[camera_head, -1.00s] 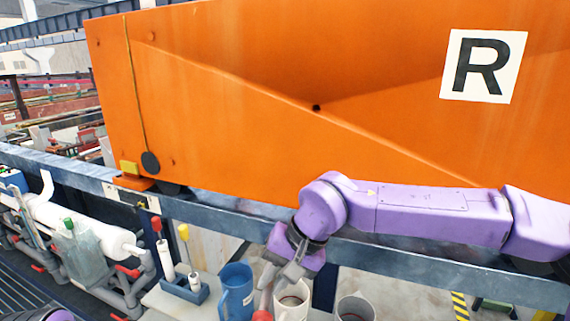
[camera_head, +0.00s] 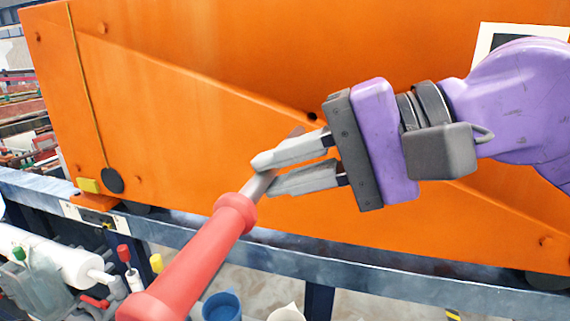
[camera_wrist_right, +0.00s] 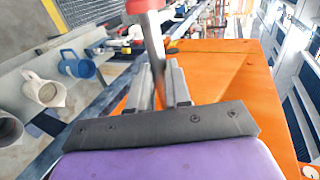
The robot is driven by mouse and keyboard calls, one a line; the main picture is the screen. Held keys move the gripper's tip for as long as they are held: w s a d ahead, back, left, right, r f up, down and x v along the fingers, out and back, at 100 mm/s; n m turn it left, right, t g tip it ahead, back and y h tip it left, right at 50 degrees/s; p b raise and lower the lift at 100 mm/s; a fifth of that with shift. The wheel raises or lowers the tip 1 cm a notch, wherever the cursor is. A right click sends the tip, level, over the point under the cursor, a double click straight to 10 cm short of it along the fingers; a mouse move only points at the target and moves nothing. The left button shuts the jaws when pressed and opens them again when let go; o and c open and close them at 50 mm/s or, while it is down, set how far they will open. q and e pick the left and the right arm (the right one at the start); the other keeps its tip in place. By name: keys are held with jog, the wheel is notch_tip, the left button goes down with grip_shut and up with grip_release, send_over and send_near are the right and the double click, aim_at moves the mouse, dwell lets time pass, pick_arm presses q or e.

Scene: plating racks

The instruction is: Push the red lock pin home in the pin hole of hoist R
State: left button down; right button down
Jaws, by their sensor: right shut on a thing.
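The red lock pin (camera_head: 190,265) has a thick red handle with a collar and a grey metal shaft. My right gripper (camera_head: 265,178) is shut on the shaft just past the collar. The handle slants toward the camera, and a bit of shaft shows beyond the fingers. The wrist view shows the pin (camera_wrist_right: 153,40) between the fingers (camera_wrist_right: 158,78). The orange hoist R (camera_head: 190,110) fills the background. Its dark pin hole (camera_head: 312,117) is just above the fingers in the head view, and the pin looks outside it. My left gripper is out of view.
A blue-grey rail (camera_head: 400,270) runs below the hoist. A blue jug (camera_head: 222,306) and a pale jug (camera_head: 286,313) stand below. A black disc (camera_head: 112,180) hangs on a cord at the left, beside a yellow block (camera_head: 89,185). My arm mostly covers the R label (camera_head: 489,38).

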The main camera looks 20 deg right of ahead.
jog(key=w+d+p, duration=0.1)
jog(key=w+d, duration=0.2)
jog(key=w, duration=0.1)
jog(key=shift+w+d+p, duration=0.35)
jog(key=shift+w+p, duration=0.05)
dwell(1.5)
jog(key=shift+w+d+r+p, duration=0.1)
jog(key=shift+w+d+p, duration=0.6)
jog(key=shift+w+d, duration=0.7)
jog(key=shift+w+d+f+p, duration=0.1)
jog(key=shift+w+d+p, duration=0.65)
jog(key=shift+w, duration=1.1)
jog(key=shift+w+d+r+p, duration=0.1)
jog(key=shift+w+d+p, duration=0.55)
jog(key=shift+w+d, duration=0.75)
dwell(0.6)
jog(key=shift+w, duration=0.45)
jog(key=shift+r, duration=0.15)
